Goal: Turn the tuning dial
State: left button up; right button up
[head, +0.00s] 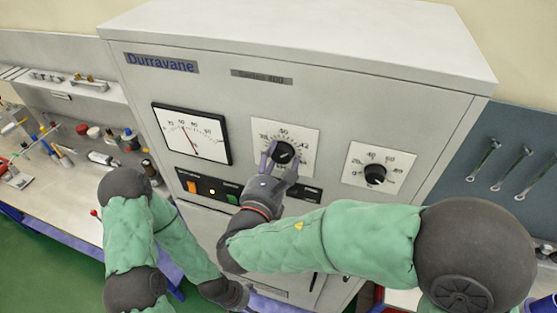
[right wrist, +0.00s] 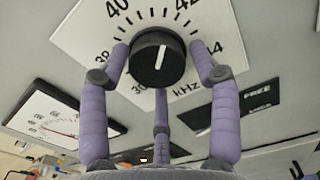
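The tuning dial (head: 286,150) is a black ribbed knob on a white square plate, in the middle of the cabinet front. In the right wrist view the knob (right wrist: 158,58) has a white pointer line aimed nearly straight up, between the 40 and 42 marks; "kHz" is printed below. My right gripper (head: 277,158) is at the dial. In the right wrist view its purple fingers (right wrist: 158,52) stand spread around the knob, with small gaps visible at both sides and a third finger below. My left arm hangs low at the left; its fingers are not clear.
A needle meter (head: 192,134) is left of the dial and a second black knob (head: 375,174) is to its right. Orange and green buttons (head: 211,190) sit below the meter. A cluttered bench (head: 60,185) is at left; wrenches (head: 510,170) hang at right.

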jog(key=c, duration=0.6)
jog(key=shift+f+b, duration=0.2)
jog(key=shift+b, duration=0.4)
jog(key=o, duration=1.1)
jog(key=shift+r, duration=0.1)
jog(key=shift+s, duration=0.1)
jog(key=shift+s+a+r, duration=0.1)
jog(key=shift+s+a, duration=0.05)
jog(key=shift+s, duration=0.1)
jog(key=v, duration=1.1)
jog(key=shift+s, duration=0.1)
